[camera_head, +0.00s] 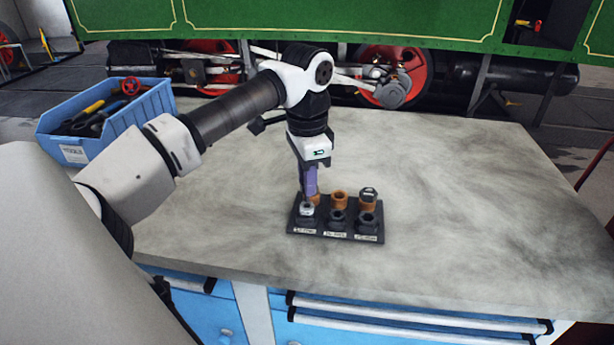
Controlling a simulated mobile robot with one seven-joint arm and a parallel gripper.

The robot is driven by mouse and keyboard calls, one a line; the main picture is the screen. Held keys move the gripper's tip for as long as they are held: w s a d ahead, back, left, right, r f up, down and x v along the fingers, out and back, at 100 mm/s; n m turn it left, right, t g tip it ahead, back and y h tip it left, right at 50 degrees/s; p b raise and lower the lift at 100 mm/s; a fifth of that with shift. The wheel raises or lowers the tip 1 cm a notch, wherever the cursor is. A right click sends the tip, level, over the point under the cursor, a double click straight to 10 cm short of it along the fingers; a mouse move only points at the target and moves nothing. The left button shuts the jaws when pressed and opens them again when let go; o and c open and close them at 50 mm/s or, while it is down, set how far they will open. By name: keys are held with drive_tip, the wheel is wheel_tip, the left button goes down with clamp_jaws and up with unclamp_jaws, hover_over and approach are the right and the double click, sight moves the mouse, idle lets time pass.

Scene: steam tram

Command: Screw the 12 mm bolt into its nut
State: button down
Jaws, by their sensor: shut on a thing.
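A small black rack (335,235) stands on the workbench with two rows of positions. A silvery bolt (306,209) sits upright at its front left position, over a dark nut whose details are too small to make out. My gripper (309,197) points down, just above and behind this bolt, with purple fingers. It is shut on the bolt; the exact contact is hard to see. Other dark nuts show at the front middle (337,217) and front right (367,220). The white labels on the front are too small to read surely.
Orange-brown holders stand in the back row; the middle one (340,200) shows no bolt, and the right one carries a dark bolt (368,194). A blue tool bin (135,118) stands at the back left. The bench (470,210) is clear to the right.

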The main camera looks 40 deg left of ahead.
drive_tip(key=shift+f+b, duration=1.55)
drive_tip(key=shift+b, duration=0.4)
idle(2.0)
drive_tip(key=c, duration=1.7)
unclamp_jaws()
drive_tip(key=shift+c, duration=0.2)
clamp_jaws()
drive_tip(key=m, duration=0.6)
drive_tip(key=shift+p, duration=0.3)
drive_tip(key=m, duration=0.6)
drive_tip(key=shift+p, duration=0.3)
drive_tip(key=m, duration=0.4)
drive_tip(key=shift+m+p, duration=0.3)
drive_tip(key=shift+m, duration=0.8)
